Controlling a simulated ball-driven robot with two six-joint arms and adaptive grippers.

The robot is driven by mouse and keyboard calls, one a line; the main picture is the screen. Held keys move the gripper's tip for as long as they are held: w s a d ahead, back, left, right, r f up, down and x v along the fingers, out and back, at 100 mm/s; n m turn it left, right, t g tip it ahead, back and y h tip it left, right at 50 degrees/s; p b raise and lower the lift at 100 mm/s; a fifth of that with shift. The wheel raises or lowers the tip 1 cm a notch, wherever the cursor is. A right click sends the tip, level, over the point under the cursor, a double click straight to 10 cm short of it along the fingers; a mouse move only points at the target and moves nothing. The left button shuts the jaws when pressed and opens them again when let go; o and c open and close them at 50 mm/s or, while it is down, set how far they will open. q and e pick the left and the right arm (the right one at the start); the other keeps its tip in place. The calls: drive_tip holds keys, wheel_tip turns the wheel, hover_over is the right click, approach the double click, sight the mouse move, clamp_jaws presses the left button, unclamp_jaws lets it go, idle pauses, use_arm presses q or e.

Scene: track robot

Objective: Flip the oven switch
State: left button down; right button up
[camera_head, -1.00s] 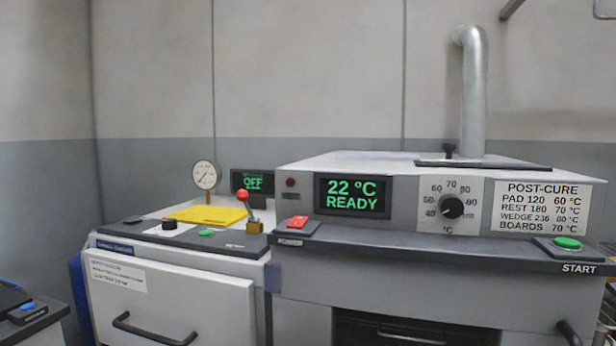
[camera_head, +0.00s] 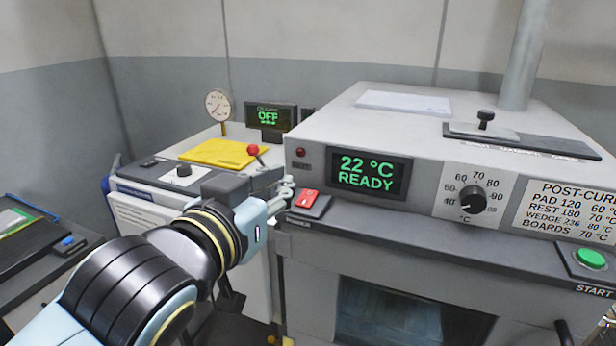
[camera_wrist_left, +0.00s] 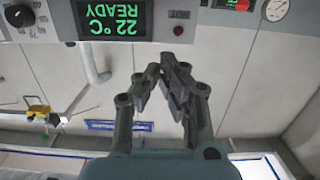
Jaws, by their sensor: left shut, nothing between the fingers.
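The oven (camera_head: 340,125) has a display reading 22 °C READY (camera_head: 360,173). A red rocker switch (camera_head: 307,198) sits on a dark plate on its front ledge, left of and below the display. My left gripper (camera_head: 287,188) comes in from the left, its fingers shut and empty, just left of the switch; I cannot tell if they touch it. In the left wrist view the shut fingers (camera_wrist_left: 163,76) point toward the upside-down oven front with the display (camera_wrist_left: 112,18) and a dark red lamp (camera_wrist_left: 178,30). The switch does not show clearly there. My right gripper is out of view.
A red-knobbed lever (camera_head: 253,150) stands on the neighbouring machine behind my left gripper, near a yellow sheet (camera_head: 224,152), a gauge (camera_head: 218,104) and an OFF display (camera_head: 269,117). Right of the oven display are a dial (camera_head: 473,200) and a green START button (camera_head: 590,258).

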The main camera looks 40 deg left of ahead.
use_arm(q)
drive_tip(key=b, duration=0.2)
hover_over(307, 199)
drive_tip(key=s, duration=0.2)
drive_tip(key=shift+w+d+f, duration=0.1)
drive_tip(key=shift+d+f, duration=0.25)
drive_tip(key=shift+f, duration=0.25)
drive_tip(key=f+b, duration=0.1)
drive_tip(key=w+f+b, duration=0.1)
drive_tip(key=f+b, duration=0.1)
drive_tip(key=shift+w+a+f, duration=0.1)
drive_tip(key=shift+w+a, duration=0.05)
drive_tip(key=shift+f+b, duration=0.35)
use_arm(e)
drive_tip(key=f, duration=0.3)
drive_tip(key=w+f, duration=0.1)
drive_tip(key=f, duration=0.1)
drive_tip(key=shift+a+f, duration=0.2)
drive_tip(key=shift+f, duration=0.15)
use_arm(q)
drive_tip(key=shift+f, duration=0.1)
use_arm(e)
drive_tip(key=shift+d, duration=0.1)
